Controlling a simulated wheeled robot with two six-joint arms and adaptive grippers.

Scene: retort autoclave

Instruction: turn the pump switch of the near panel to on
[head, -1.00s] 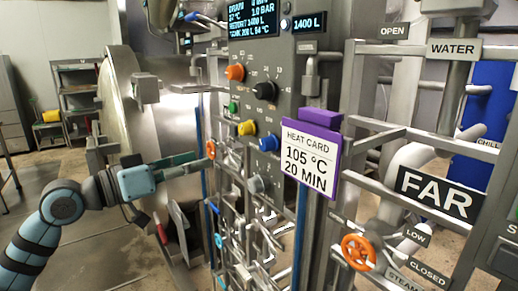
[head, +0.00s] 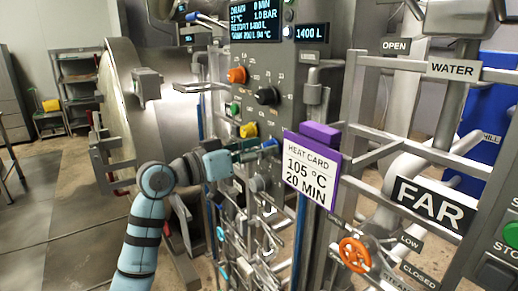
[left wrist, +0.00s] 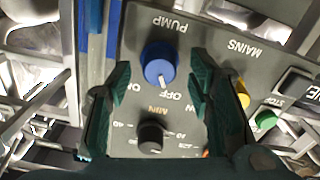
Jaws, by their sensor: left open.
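The pump switch is a blue knob (left wrist: 158,64) on the grey panel, with PUMP printed beside it, upside down in the left wrist view. Its white pointer mark is toward the OFF label; ON is printed to the left of OFF. In the head view a bit of the blue knob (head: 270,143) shows at the tip of my left gripper (head: 252,150). The gripper is open, its two green fingers on either side of the knob in the left wrist view. I cannot tell whether they touch it. My right gripper is not in view.
A black dial (left wrist: 150,137), a yellow knob (left wrist: 242,94) and a green button (left wrist: 265,120) are close by on the panel. The purple-edged heat card (head: 311,170) stands just right of my left gripper. Pipes and an orange valve wheel (head: 354,254) are lower right.

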